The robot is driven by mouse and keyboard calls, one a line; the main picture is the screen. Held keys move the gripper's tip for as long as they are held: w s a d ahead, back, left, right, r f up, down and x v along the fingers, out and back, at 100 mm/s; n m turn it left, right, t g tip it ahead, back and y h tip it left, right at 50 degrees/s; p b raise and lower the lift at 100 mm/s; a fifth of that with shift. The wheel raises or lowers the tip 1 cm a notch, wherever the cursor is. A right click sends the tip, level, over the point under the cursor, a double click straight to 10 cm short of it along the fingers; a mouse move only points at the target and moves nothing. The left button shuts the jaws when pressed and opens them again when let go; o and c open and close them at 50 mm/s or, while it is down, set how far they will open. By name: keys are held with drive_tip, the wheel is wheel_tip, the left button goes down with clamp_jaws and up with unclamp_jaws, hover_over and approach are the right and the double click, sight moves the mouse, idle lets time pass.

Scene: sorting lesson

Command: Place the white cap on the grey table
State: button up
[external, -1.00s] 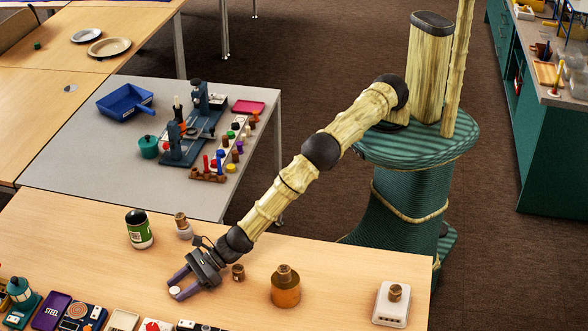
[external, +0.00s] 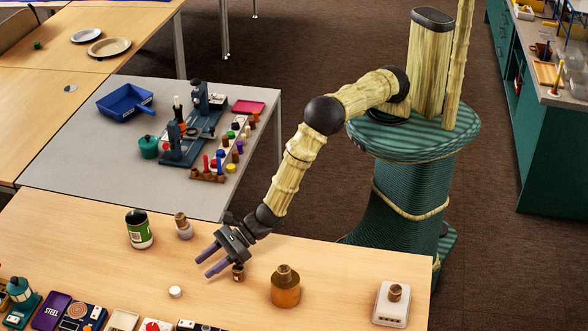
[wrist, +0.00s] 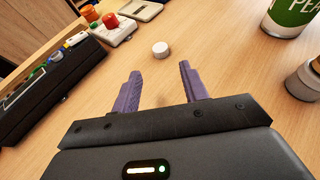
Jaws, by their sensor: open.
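The white cap (external: 175,292) is a small round disc lying flat on the light wooden table in the foreground. It also shows in the wrist view (wrist: 160,49), beyond my fingertips. My gripper (external: 204,268) is open and empty, above the wooden table, up and right of the cap in the external view. Its two purple fingers are spread apart in the wrist view (wrist: 159,70) and do not touch the cap. The grey table (external: 80,170) stands behind the wooden table, with bare surface at its front left.
A green-labelled can (external: 139,230) and a small bottle (external: 183,229) stand behind my gripper. An orange-brown jar (external: 285,289) stands to its right. Several boxes line the front left edge. The grey table holds a blue dustpan (external: 124,101) and a green pot (external: 149,147).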

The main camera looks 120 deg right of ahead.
drive_tip(key=shift+v, duration=0.95)
drive_tip(key=s+d+r+m+g+h, duration=0.2)
drive_tip(key=s+d+r+m+h, duration=0.25)
drive_tip(key=d+m, duration=0.3)
drive_tip(key=s+d+r+m+g+h, duration=0.35)
drive_tip(key=d+r+m, duration=0.25)
drive_tip(key=d, duration=0.3)
drive_tip(key=s+d+r+m+g, duration=0.2)
drive_tip(key=s+m, duration=0.2)
drive_tip(key=s, duration=0.2)
drive_tip(key=s+d+r+m+g, duration=0.1)
drive_tip(key=s+r+m+g, duration=0.15)
drive_tip(key=s, duration=0.25)
drive_tip(key=s+a+r+m+y, duration=0.3)
drive_tip(key=s+m+y, duration=0.1)
drive_tip(key=s+m, duration=0.4)
drive_tip(key=s+a+r+m+g+y, duration=0.1)
drive_tip(key=s+a+r+m+y, duration=0.2)
drive_tip(key=s+m, duration=0.5)
drive_tip(key=s+a+y, duration=0.1)
drive_tip(key=s, duration=0.2)
